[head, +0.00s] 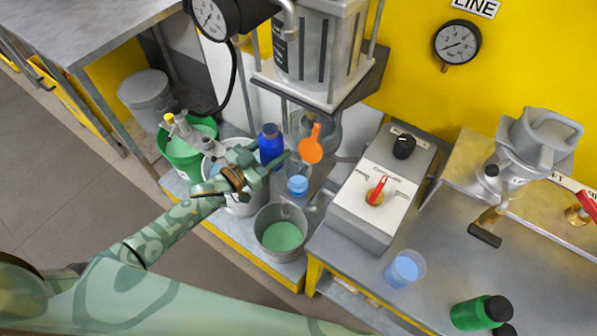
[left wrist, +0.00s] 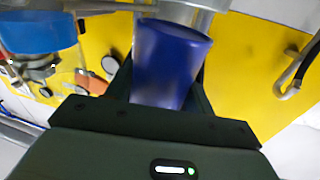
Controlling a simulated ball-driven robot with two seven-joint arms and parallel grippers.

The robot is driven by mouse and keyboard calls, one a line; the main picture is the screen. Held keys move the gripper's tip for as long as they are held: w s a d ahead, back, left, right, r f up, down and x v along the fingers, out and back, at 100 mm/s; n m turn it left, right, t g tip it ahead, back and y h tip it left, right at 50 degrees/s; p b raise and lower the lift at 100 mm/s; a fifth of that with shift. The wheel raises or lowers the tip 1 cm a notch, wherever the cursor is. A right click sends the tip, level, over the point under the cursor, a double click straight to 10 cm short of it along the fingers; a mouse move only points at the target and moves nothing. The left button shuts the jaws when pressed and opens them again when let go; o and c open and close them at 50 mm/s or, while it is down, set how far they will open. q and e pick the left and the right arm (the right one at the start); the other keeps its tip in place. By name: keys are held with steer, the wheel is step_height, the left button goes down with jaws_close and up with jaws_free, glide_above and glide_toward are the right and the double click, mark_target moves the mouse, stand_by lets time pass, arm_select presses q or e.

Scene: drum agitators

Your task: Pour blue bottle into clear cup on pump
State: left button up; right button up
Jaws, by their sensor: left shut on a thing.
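In the left wrist view the blue bottle (left wrist: 168,62) sits between the two fingers. A small clear cup (head: 297,187) with blue in it stands just right of and below the gripper, apart from the bottle. A second clear cup (head: 404,268) with light blue contents stands on the metal bench at the lower right. I cannot tell which cup is the pump's. My right gripper is not in view.
An orange round paddle (head: 310,147) hangs close right of the bottle. A metal bucket of green liquid (head: 282,235) stands below. A green bottle (head: 480,312) lies on the bench. A green bucket (head: 186,150) is at left.

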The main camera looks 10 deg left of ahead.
mark_target(265, 148)
arm_select(q)
steer(key=shift+s+d+r+m+b, duration=0.1)
steer(key=shift+m+b, duration=0.35)
steer(key=shift+m, duration=0.25)
steer(key=shift+s+d+r+m+b, duration=0.1)
steer(key=shift+m+b, duration=0.3)
steer(key=shift+m, duration=0.3)
steer(key=shift+s+d+m+b, duration=0.1)
steer(key=shift+d+m+b, duration=0.15)
steer(key=shift+m+b, duration=0.65)
step_height(265, 148, up, 2)
steer(key=shift+s+d+r+m+h+p, duration=0.15)
steer(key=shift+m+h+p, duration=0.15)
steer(key=shift+m+p, duration=0.3)
steer(key=shift+s+d+r+m, duration=0.1)
steer(key=shift+d+r+m, duration=0.05)
steer(key=shift+r+m, duration=0.55)
steer(key=shift+m, duration=0.3)
steer(key=shift+r, duration=0.2)
steer(key=shift+r+m, duration=0.2)
steer(key=shift+m, duration=0.1)
steer(key=shift+b, duration=0.35)
